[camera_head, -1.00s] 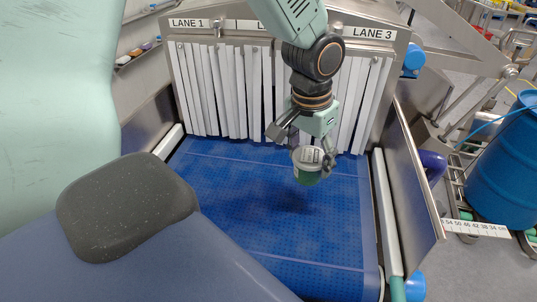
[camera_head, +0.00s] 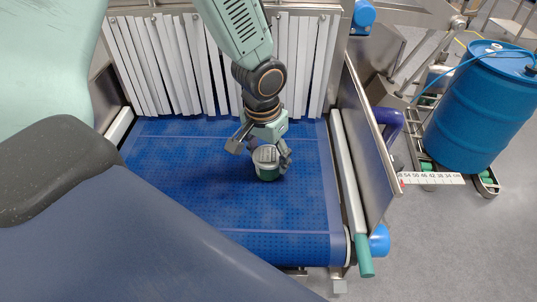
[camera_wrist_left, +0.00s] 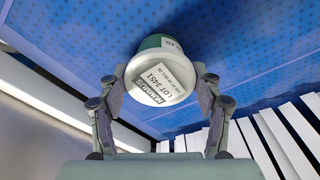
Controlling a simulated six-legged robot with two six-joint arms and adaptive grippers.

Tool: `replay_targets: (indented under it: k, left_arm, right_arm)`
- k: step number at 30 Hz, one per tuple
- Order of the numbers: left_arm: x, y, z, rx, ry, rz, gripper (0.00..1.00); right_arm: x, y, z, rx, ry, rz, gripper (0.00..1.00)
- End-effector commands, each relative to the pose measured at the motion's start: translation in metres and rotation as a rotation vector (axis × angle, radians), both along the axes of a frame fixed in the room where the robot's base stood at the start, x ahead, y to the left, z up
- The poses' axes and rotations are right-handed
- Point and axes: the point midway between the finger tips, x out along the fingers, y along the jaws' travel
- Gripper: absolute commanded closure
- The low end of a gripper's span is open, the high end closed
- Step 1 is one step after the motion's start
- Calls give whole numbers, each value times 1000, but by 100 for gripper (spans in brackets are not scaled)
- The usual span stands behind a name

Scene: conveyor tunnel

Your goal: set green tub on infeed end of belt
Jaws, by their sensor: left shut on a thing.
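The green tub (camera_head: 267,172) has a white lid with a printed label. My left gripper (camera_head: 264,155) is shut on it, with the tub upright low over the blue belt (camera_head: 180,205). I cannot tell whether its base touches the belt. In the left wrist view the lid of the tub (camera_wrist_left: 160,78) faces the camera, and the fingers of the left gripper (camera_wrist_left: 162,88) press on both sides of it. A little of the green side shows beyond the lid. My right gripper is not in view.
White strip curtains (camera_head: 170,65) hang across the tunnel mouth behind the arm. A metal side guard (camera_head: 368,150) stands right of the belt. A blue drum (camera_head: 482,110) stands on the rollers at right. The belt around the tub is clear.

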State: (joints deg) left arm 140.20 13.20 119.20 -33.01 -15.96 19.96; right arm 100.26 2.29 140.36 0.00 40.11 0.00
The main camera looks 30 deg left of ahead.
Motion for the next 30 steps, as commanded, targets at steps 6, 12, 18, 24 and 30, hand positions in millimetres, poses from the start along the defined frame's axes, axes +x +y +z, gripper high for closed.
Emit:
replay_targets:
  k: [6,12,18,24,30]
  left_arm:
    - [2,0,-3,0,-2,-1,76]
    - [2,0,-6,0,-2,-1,76]
    - [2,0,-8,0,-1,0,25]
    - [2,0,-8,0,-1,0,12]
    - [2,0,-7,0,-1,0,12]
  right_arm:
    - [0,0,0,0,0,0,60]
    - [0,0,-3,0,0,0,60]
    - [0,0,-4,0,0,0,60]
    - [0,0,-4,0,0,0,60]
    - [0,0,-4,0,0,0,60]
